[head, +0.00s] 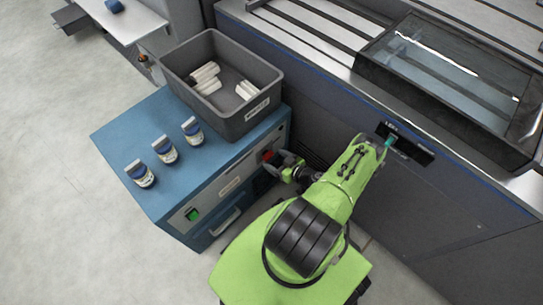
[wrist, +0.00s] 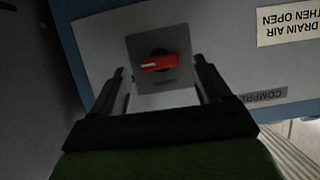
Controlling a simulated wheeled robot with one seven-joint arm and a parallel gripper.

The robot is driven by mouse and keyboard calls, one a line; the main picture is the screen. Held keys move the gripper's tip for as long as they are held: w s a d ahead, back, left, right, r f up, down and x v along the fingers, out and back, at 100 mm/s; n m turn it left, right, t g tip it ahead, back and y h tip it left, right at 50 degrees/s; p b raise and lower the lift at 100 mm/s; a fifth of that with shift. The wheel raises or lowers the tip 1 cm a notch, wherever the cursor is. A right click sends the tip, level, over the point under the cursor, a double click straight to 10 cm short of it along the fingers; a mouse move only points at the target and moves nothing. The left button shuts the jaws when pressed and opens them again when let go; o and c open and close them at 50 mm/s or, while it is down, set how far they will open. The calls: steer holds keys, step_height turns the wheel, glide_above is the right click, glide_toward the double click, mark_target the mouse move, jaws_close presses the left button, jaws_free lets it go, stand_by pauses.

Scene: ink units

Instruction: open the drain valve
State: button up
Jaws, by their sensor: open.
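The valve's red handle (wrist: 158,63) sits on a grey square plate (wrist: 171,85) on the cabinet front in the wrist view. The handle lies nearly level in that picture, with a pale mark at its left end. In the head view the red handle (head: 267,155) shows at the upper right of the blue cabinet's front. My gripper (wrist: 162,82) is open, with one finger on each side of the plate and the handle between them in the picture. I cannot tell whether the fingers touch anything. It also shows close to the handle in the head view (head: 279,161).
A label (wrist: 290,22) reads "drain air then open". A green-lit switch (head: 192,214) is lower left. A dark machine (head: 400,215) stands close at right.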

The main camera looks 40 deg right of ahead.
steer(key=p+v, duration=0.3)
steer(key=v, duration=0.9)
steer(key=shift+s, duration=0.3)
steer(key=shift+d+r, duration=0.1)
steer(key=shift+r, duration=0.05)
